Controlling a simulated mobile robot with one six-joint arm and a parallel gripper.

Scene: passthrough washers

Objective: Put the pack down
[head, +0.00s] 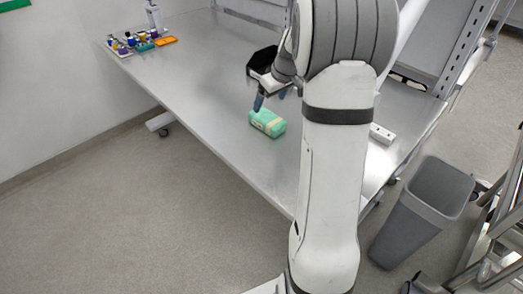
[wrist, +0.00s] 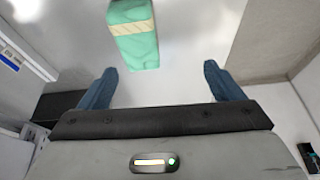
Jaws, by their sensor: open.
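The pack (head: 267,123) is a green block with a pale yellow band. It lies on the grey metal table (head: 215,105) near its front edge. In the wrist view the pack (wrist: 133,33) shows beyond my fingertips, left of centre, cut off by the top edge. My gripper (head: 269,97) is open and empty, just above and behind the pack in the head view. In the wrist view its two blue fingers (wrist: 158,80) stand wide apart, with nothing between them. The pack appears apart from both fingers. My arm hides part of the table to the right.
Small bottles and coloured trays (head: 142,42) stand at the table's far left. A black container (head: 260,60) is behind my gripper. A white power strip (head: 382,134) lies at the right. A grey bin (head: 423,208) stands on the floor. The table left of the pack is clear.

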